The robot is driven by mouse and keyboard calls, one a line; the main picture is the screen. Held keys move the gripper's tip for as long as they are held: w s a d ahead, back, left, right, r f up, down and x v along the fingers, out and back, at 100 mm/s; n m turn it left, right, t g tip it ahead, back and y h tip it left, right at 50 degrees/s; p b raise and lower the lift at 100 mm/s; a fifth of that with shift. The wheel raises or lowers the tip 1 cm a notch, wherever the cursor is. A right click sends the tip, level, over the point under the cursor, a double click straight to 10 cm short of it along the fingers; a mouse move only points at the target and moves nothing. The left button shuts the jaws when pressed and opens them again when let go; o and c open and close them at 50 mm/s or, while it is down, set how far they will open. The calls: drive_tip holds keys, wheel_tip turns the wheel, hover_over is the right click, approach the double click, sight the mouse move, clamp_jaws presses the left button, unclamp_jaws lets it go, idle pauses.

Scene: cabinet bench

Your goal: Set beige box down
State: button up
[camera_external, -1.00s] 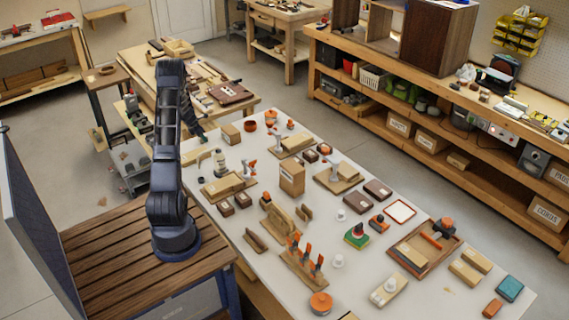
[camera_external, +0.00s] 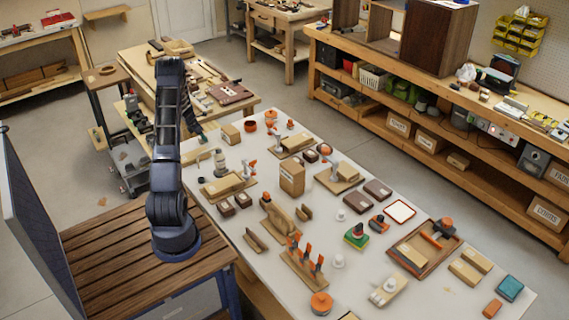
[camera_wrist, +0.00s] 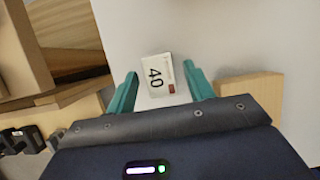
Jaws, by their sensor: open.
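My gripper (camera_wrist: 162,88) is open, with a teal finger on each side. Between the fingertips is a small pale cream box (camera_wrist: 160,76) with a "40" print and a red mark. It seems to rest on the white table, with a gap to each finger. A plain beige box (camera_wrist: 250,92) stands to the right of the right finger in the wrist view; it seems to be the tan box (camera_external: 231,134) at the table's far left end. In the external view my arm largely hides the gripper (camera_external: 201,138), and I cannot make out the printed box.
The white table (camera_external: 385,235) holds many blocks and tools, including a tall cardboard box (camera_external: 292,178) and an orange pot (camera_external: 250,126). A wooden workbench (camera_external: 182,70) stands beyond its far left end. Wooden parts (camera_wrist: 62,40) lie left of the fingers in the wrist view.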

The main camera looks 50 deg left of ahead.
drive_tip(key=v, duration=1.1)
drive_tip(key=w+d+r+m, duration=0.4)
drive_tip(key=d+r, duration=0.3)
drive_tip(key=d, duration=0.2)
drive_tip(key=w+d+r+m, duration=0.4)
drive_tip(key=d+r, duration=0.2)
drive_tip(key=d, duration=0.2)
drive_tip(key=d+r+m+h, duration=0.1)
drive_tip(key=d+r+m, duration=0.35)
drive_tip(key=d, duration=0.45)
drive_tip(key=d+r+m, duration=0.3)
drive_tip(key=d+r, duration=0.3)
drive_tip(key=d, duration=0.3)
drive_tip(key=s+d+r+m, duration=0.3)
drive_tip(key=s+d+m, duration=0.15)
drive_tip(key=d, duration=0.45)
drive_tip(key=s+d+r+m, duration=0.3)
drive_tip(key=s+d+m, duration=0.15)
drive_tip(key=d, duration=0.45)
drive_tip(key=s+d+m+y, duration=0.1)
drive_tip(key=s+d+m, duration=1)
drive_tip(key=s, duration=0.4)
drive_tip(key=shift+s+d+f, duration=0.15)
drive_tip(key=shift+d+f, duration=0.1)
drive_tip(key=shift+d, duration=0.25)
drive_tip(key=shift+m, duration=0.25)
